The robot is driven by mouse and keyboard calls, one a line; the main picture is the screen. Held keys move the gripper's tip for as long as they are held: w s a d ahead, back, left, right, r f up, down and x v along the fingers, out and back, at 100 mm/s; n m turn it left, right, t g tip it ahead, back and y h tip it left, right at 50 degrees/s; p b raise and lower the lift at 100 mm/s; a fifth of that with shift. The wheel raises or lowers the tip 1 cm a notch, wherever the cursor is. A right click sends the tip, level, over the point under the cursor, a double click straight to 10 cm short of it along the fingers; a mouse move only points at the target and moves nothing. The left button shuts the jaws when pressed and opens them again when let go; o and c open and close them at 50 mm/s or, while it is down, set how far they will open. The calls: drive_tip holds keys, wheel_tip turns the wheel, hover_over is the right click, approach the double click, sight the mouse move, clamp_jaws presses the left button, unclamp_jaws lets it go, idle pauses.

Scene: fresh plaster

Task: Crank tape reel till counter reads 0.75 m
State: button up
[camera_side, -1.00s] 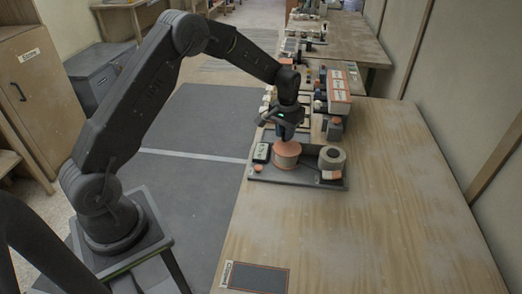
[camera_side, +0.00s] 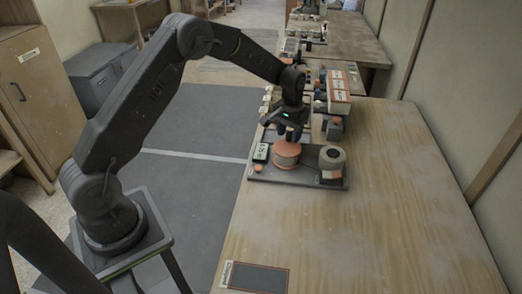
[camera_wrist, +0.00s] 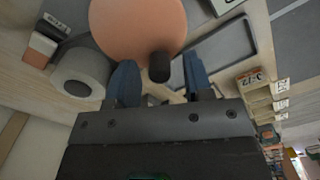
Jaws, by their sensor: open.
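The orange-topped tape reel (camera_side: 287,150) stands on a dark base plate (camera_side: 290,177) at the table's left side; its orange disc (camera_wrist: 137,25) fills the top of the wrist view. A black crank knob (camera_wrist: 160,67) sticks up near the disc's edge. My gripper (camera_side: 292,136) is above the reel. Its blue fingertips (camera_wrist: 159,75) are open and empty, one on each side of the knob in the wrist view, with gaps showing on both sides. The counter (camera_side: 261,152) is left of the reel; its reading is too small to tell.
A grey tape roll (camera_side: 332,157) stands right of the reel on the same plate, and also shows in the wrist view (camera_wrist: 80,78). Boxes and bins (camera_side: 338,90) crowd the space behind. A dark framed mat (camera_side: 258,278) lies at the front; the table between is clear.

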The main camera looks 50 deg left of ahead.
drive_tip(key=shift+r, duration=0.15)
drive_tip(key=shift+r, duration=3.9)
drive_tip(key=shift+s+d+r, duration=0.1)
drive_tip(key=shift+r, duration=0.1)
drive_tip(key=s+d+r+m+t, duration=0.1)
drive_tip(key=s+d+r+t, duration=0.15)
drive_tip(key=s+r, duration=0.5)
drive_tip(key=s+d+r+m+t, duration=0.1)
drive_tip(key=s+d+r, duration=0.3)
drive_tip(key=s+r, duration=0.35)
drive_tip(key=s+d+f+t, duration=0.1)
drive_tip(key=s, duration=0.7)
drive_tip(key=s+d+f+m+t, duration=0.1)
drive_tip(key=s+d, duration=0.1)
drive_tip(key=s, duration=0.7)
